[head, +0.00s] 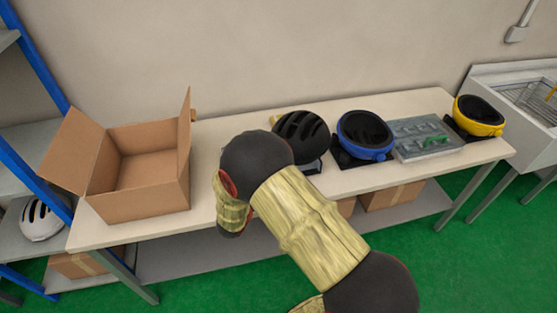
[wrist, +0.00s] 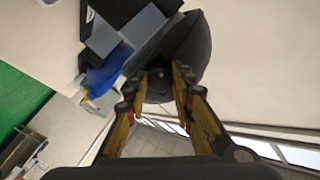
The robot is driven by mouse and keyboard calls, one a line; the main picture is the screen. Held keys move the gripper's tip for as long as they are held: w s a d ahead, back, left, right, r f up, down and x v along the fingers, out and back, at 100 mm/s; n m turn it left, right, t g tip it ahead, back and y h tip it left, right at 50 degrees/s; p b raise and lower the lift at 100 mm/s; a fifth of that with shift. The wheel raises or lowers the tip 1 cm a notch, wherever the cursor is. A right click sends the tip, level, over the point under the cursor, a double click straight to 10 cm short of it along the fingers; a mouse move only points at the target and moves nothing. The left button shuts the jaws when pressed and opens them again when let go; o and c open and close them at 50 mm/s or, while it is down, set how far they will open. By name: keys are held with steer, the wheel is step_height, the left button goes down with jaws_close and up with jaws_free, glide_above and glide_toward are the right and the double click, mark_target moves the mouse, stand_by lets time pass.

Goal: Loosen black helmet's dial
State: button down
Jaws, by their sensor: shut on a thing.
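The black helmet (head: 303,136) with vents stands on the bench, left of a blue helmet, on a dark stand. My arm partly hides its left side and hides my gripper in the head view. In the wrist view, my gripper (wrist: 161,78) has its two fingers on either side of a small dark round part (wrist: 160,88), which looks like the helmet's dial, and is shut on it. The black helmet's shell (wrist: 190,48) rises behind the fingertips in that view. Which way the dial is turned cannot be seen.
An open cardboard box (head: 143,203) stands at the left. A white helmet (head: 41,221) sits on the shelf rack.

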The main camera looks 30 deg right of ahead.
steer(key=shift+n+p, duration=3.25)
steer(key=shift+n, duration=1.35)
steer(key=c, duration=1.5)
jaws_free()
steer(key=v, duration=1.2)
